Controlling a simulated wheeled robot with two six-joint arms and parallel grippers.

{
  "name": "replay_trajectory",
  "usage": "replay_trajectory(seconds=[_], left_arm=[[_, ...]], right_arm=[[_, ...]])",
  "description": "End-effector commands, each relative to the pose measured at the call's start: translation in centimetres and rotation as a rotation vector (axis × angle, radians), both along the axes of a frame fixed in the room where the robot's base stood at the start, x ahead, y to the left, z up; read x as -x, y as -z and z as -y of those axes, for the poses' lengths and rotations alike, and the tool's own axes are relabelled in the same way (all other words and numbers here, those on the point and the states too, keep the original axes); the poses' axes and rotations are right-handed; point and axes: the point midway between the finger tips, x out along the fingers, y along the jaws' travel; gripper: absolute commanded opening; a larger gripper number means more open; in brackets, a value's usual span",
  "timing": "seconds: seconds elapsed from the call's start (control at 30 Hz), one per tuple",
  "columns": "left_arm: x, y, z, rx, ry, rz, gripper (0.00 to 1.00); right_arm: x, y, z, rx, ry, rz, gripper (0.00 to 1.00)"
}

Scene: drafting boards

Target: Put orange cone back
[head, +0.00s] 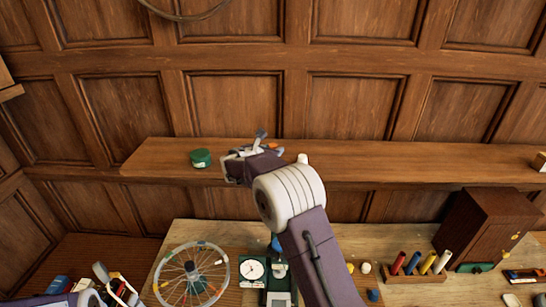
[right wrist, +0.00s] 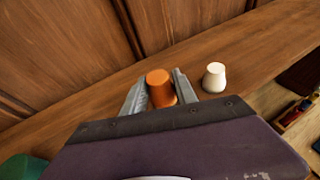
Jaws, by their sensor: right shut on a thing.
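The orange cone (right wrist: 160,90) stands between the two grey fingers of my right gripper (right wrist: 158,88) in the right wrist view, and the gripper is shut on it. The cone is at the wooden wall shelf (right wrist: 250,70); I cannot tell whether its base touches the board. In the head view my right gripper (head: 264,145) reaches over this shelf, and its own body mostly hides the cone.
A white cone (right wrist: 214,78) stands on the shelf right of the gripper. A round green tin (head: 201,158) stands to its left. Below, the bench holds a spoked wheel (head: 192,275), a white dial (head: 252,271), coloured pegs (head: 412,263) and a dark wooden cabinet (head: 487,228). The shelf's right stretch is mostly clear.

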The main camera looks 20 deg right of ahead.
Motion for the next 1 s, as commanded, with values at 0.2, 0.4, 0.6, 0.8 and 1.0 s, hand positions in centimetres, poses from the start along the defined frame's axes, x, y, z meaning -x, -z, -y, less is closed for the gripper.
replay_trajectory(seconds=[0.2,0.4,0.6,0.8,1.0], left_arm=[[0.0,-1.8,0.0,0.000,0.000,0.000,0.36],[0.0,-1.7,0.0,0.000,0.000,0.000,0.36],[0.0,-1.7,0.0,0.000,0.000,0.000,0.36],[0.0,-1.7,0.0,0.000,0.000,0.000,0.36],[0.0,-0.3,0.0,0.000,0.000,0.000,0.36]], right_arm=[[0.1,3.1,0.1,0.001,0.000,-0.006,0.00],[0.0,4.0,0.1,0.001,0.000,-0.001,0.00],[0.1,4.1,0.1,0.000,0.000,-0.001,0.56],[0.1,4.0,0.1,0.000,0.000,-0.001,0.56],[1.2,3.7,-1.4,-0.001,-0.003,0.003,0.56]])
